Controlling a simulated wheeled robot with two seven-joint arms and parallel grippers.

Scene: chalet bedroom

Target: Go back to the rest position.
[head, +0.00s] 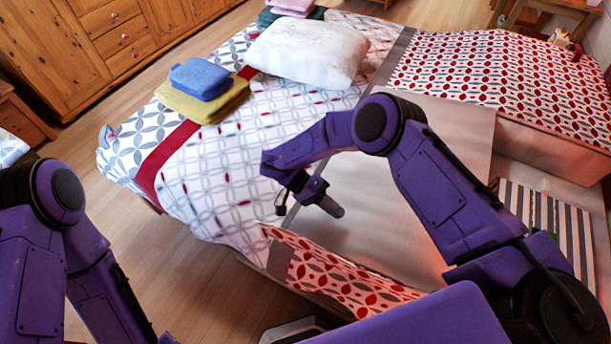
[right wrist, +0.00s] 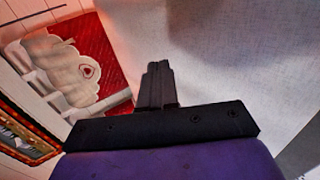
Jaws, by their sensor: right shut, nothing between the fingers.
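My right arm (head: 440,190) is purple and reaches in from the lower right over the bed. My right gripper (head: 335,208) is shut and empty above the bed's bare grey-beige sheet (head: 400,230). In the right wrist view its fingers (right wrist: 156,85) are together with nothing between them. My left arm (head: 45,250) stands at the left edge of the head view and points down. The left gripper is out of the picture.
The bed carries a patterned quilt (head: 215,190), a white pillow (head: 308,52), blue towels (head: 200,80) on a yellow one (head: 205,100), and a red-dotted cover (head: 500,70). A wooden cabinet (head: 110,40) stands at the back left. The wooden floor (head: 200,290) is clear at lower left.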

